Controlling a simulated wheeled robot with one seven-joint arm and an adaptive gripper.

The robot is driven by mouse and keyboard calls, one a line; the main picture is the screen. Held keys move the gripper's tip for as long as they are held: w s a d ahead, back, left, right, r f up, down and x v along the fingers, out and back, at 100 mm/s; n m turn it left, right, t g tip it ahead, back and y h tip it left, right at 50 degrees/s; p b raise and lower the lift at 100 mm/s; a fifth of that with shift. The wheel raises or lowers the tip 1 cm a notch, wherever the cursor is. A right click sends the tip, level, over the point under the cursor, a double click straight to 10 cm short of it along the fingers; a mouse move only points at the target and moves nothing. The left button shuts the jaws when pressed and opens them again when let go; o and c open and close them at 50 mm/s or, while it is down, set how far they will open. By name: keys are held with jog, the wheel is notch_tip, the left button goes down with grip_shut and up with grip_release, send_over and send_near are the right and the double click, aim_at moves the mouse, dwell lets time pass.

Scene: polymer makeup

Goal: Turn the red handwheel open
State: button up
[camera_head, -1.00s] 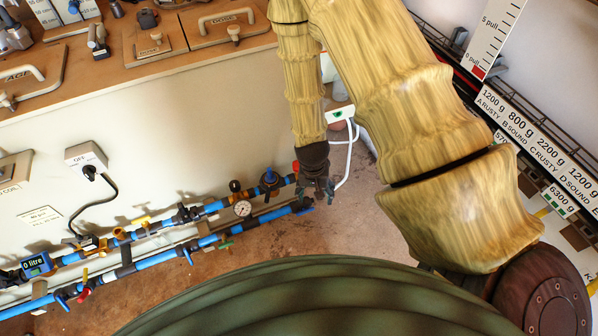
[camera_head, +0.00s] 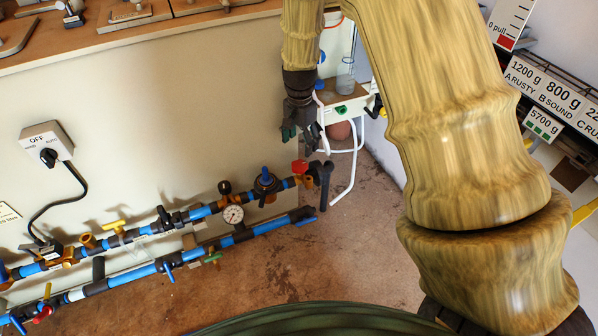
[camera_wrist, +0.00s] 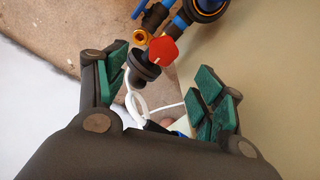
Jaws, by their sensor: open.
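The red handwheel (camera_head: 299,167) sits on the right end of the upper blue pipe, low by the wall. In the wrist view the red handwheel (camera_wrist: 163,50) shows between and beyond the fingers, with a pale line on its face. My gripper (camera_head: 305,138) is just above the red handwheel in the head view, pointing down. It is open and empty. In the wrist view my gripper (camera_wrist: 160,85) has its green pads spread wide, and no contact with the handwheel shows. A black pipe end (camera_wrist: 143,66) lies beside the handwheel.
The blue pipes (camera_head: 130,236) run along the wall with a gauge (camera_head: 233,214), a blue-handled valve (camera_head: 265,180) and a yellow handle (camera_head: 114,226). A white hose (camera_head: 352,165) hangs right of the handwheel. A grey OFF switch box (camera_head: 46,141) is at left. Bare floor lies in front.

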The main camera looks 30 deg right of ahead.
aim_at(300, 164)
jog(key=f+b, duration=0.1)
jog(key=f, duration=0.2)
jog(key=f+b, duration=0.2)
jog(key=f, duration=0.2)
jog(key=f+b, duration=0.2)
jog(key=f, duration=0.1)
jog(key=shift+w+f, duration=0.15)
jog(key=shift+w, duration=0.15)
jog(key=shift+c, duration=0.3)
jog(key=c, duration=0.9)
